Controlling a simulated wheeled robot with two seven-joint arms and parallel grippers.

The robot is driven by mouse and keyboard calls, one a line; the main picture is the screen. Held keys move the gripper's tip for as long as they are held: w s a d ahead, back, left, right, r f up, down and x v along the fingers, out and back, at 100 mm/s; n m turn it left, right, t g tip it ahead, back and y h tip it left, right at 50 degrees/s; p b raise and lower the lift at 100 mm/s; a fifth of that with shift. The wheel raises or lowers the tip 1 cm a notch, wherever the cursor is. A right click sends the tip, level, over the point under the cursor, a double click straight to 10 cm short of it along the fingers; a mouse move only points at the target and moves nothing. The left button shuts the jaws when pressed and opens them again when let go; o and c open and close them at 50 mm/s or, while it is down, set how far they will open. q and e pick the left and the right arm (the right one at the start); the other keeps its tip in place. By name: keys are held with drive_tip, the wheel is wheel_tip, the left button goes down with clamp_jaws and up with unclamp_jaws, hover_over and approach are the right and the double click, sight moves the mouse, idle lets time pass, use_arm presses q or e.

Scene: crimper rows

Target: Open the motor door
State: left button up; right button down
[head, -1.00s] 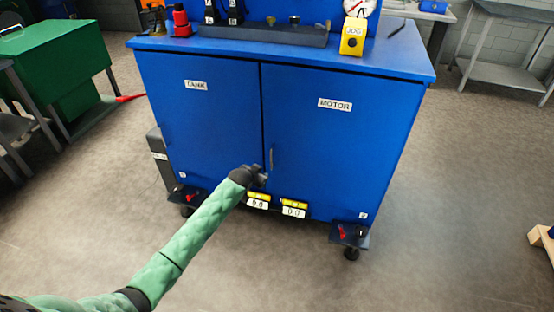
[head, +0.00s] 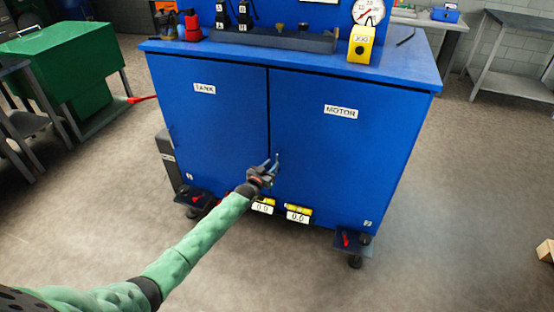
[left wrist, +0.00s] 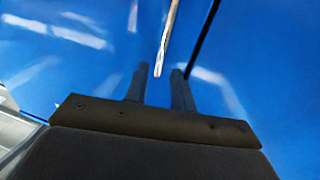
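The blue motor door (head: 345,155) is the right-hand door of the cabinet, labelled MOTOR, and looks shut. Its slim vertical metal handle (left wrist: 170,35) is near the door's left edge; in the head view my gripper partly hides it. My left gripper (head: 272,165) is in front of the door at the handle's height. In the left wrist view, its two dark fingers (left wrist: 160,70) are apart, and the handle's lower end shows in the gap between them. I cannot tell whether either finger touches it. My right gripper is in neither view.
The tank door (head: 215,125) is beside it on the left, also shut. Levelling feet stick out at the bottom corners, one at the right (head: 354,242).

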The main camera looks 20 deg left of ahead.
use_arm(q)
drive_tip(key=shift+x, duration=2.55)
clamp_jaws()
